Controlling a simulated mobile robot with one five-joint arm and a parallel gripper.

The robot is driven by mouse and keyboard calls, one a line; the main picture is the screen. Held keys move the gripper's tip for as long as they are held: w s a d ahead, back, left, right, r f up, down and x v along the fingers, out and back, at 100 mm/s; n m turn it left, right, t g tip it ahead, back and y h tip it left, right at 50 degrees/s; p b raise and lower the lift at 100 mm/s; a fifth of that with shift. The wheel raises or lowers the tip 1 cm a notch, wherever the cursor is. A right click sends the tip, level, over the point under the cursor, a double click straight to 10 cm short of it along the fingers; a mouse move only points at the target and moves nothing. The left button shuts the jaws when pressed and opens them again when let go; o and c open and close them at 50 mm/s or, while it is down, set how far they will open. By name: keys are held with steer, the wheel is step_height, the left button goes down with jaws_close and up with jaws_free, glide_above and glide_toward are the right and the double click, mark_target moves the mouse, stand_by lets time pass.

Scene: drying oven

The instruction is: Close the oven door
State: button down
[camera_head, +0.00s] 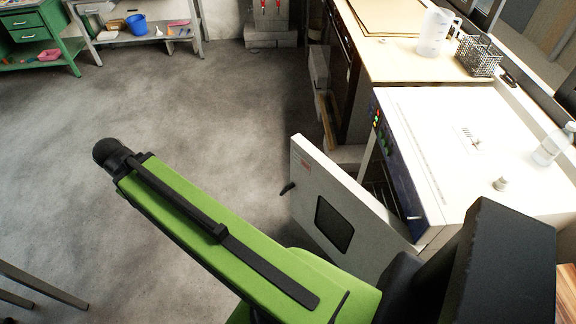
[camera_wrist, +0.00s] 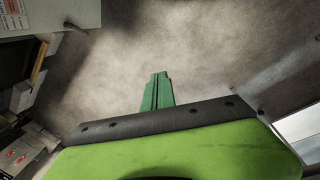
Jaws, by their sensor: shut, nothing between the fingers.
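The oven (camera_head: 480,150) is a white box at the right in the head view, with a row of coloured lights and buttons on its front. Its white door (camera_head: 310,185) stands wide open, swung out towards the left, with a dark window and a small dark handle (camera_head: 287,188). In the wrist view the door (camera_wrist: 45,18) shows at the upper left with its label and handle. My gripper (camera_wrist: 157,78) has green fingers, shut and empty, apart from the door and over bare floor. Its fingers cannot be made out in the head view.
A bench (camera_head: 385,55) with a jug (camera_head: 436,32) and wire basket (camera_head: 480,56) stands behind the oven. A bottle (camera_head: 552,145) stands on the oven top. Shelves (camera_head: 140,38) and a green cabinet (camera_head: 35,30) are at the far left. The floor left of the door is clear.

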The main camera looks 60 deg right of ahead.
steer(key=d+f+n+h+b, duration=0.2)
steer(key=d+f+h+b, duration=0.1)
steer(key=d+f+b, duration=0.7)
steer(key=n+g+h+b, duration=0.6)
steer(key=n+h+b, duration=0.55)
steer(key=b, duration=2.15)
glide_toward(295, 154)
steer(key=shift+m+h, duration=0.25)
steer(key=shift+h, duration=0.2)
steer(key=x, duration=0.4)
steer(key=f+x, duration=0.1)
steer(key=x, duration=0.1)
steer(key=shift+s+d, duration=0.3)
steer(key=shift+d, duration=0.05)
